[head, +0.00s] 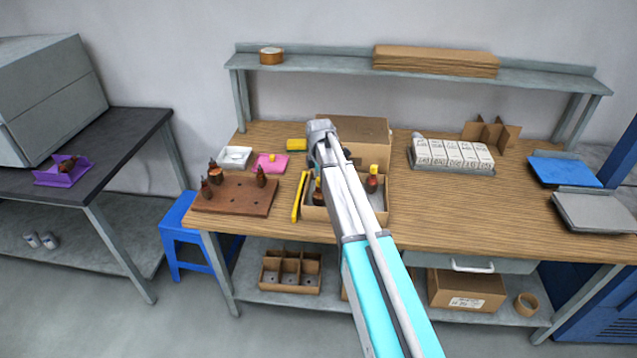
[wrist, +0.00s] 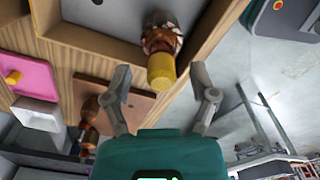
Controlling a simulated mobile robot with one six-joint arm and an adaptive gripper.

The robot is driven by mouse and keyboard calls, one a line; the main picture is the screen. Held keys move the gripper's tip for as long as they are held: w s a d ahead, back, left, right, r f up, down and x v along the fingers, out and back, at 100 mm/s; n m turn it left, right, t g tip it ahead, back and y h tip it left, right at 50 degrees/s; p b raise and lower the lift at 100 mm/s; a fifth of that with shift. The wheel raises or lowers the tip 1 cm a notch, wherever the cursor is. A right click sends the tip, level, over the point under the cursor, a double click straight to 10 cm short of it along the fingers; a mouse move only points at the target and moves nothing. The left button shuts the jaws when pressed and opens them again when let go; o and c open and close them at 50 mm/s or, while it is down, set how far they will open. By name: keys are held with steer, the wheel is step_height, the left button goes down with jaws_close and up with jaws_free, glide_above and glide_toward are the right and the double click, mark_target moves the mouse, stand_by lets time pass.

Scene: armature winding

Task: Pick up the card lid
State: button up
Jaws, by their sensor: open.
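A brown card piece (head: 362,130), which looks like the card lid, lies at the back of the wooden bench, behind my arm. In front of it is an open card box (head: 345,218) holding armatures; one (head: 372,180) has a red and yellow top. My gripper (wrist: 160,85) is open and empty in the wrist view. A yellow-ended armature (wrist: 162,70) in the box shows just beyond and between its fingertips; I cannot tell the gap. The card lid is not clearly seen in the wrist view. In the head view my arm hides most of the gripper and part of the box.
A wooden rack (head: 235,200) with armatures, a pink mat (head: 268,165) and a white tray (head: 236,152) are left. A yellow bar (head: 299,197) lies beside the box. A tray of white cartons (head: 450,155) stands right. The shelf (head: 340,62) spans above. Bare bench lies right of the box.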

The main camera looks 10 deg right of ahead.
steer(key=c, duration=0.8)
steer(key=shift+r, duration=0.1)
steer(key=shift+r+p, duration=0.95)
steer(key=shift+p, duration=0.1)
steer(key=s+d+r+p, duration=0.2)
steer(key=s+r+p, duration=0.9)
steer(key=s, duration=0.2)
steer(key=shift+s+d, duration=0.15)
steer(key=shift+s, duration=0.25)
